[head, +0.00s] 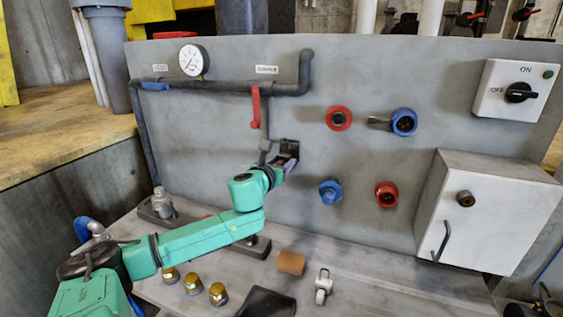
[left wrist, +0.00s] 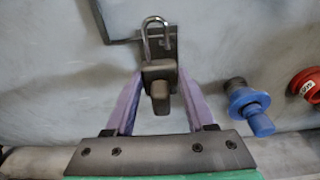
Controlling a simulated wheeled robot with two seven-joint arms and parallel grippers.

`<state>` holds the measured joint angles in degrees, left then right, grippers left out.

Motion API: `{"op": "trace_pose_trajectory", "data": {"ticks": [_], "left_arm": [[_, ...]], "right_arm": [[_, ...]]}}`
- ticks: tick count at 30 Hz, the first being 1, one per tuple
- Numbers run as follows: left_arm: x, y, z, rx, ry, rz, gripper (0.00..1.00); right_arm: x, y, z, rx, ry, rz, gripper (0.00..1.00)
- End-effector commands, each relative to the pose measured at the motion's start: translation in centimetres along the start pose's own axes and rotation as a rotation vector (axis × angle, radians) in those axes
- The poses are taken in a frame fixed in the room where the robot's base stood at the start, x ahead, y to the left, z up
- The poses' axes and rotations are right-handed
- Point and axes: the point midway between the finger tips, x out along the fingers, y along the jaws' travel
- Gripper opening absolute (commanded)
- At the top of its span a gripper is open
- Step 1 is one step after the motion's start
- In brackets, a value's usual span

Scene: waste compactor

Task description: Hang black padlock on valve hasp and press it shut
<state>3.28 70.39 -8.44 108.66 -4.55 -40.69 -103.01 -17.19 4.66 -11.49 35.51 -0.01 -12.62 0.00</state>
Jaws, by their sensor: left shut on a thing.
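The black padlock (left wrist: 160,75) is held between the purple fingers of my left gripper (left wrist: 160,105). Its bright metal shackle (left wrist: 147,32) points up and overlaps the dark hasp plate (left wrist: 171,46) on the grey panel. I cannot tell whether the shackle passes through the hasp or whether it is latched. In the head view, my left gripper (head: 284,164) is close to the panel, below and right of the red valve handle (head: 256,107). The padlock (head: 289,147) shows there as a small dark shape, its shackle not clear. My right gripper is not in view.
Red and blue fittings (head: 339,118) stick out from the panel right of the gripper. A white box (head: 490,208) stands farther right. A pipe (head: 230,87) crosses above.

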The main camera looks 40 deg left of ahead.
Motion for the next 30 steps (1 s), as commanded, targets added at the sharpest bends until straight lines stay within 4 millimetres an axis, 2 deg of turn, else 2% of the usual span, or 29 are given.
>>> {"op": "trace_pose_trajectory", "data": {"ticks": [30], "left_arm": [[0.37,0.06,0.20,-0.002,-0.002,0.001,0.10]], "right_arm": [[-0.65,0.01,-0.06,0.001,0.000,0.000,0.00]]}}
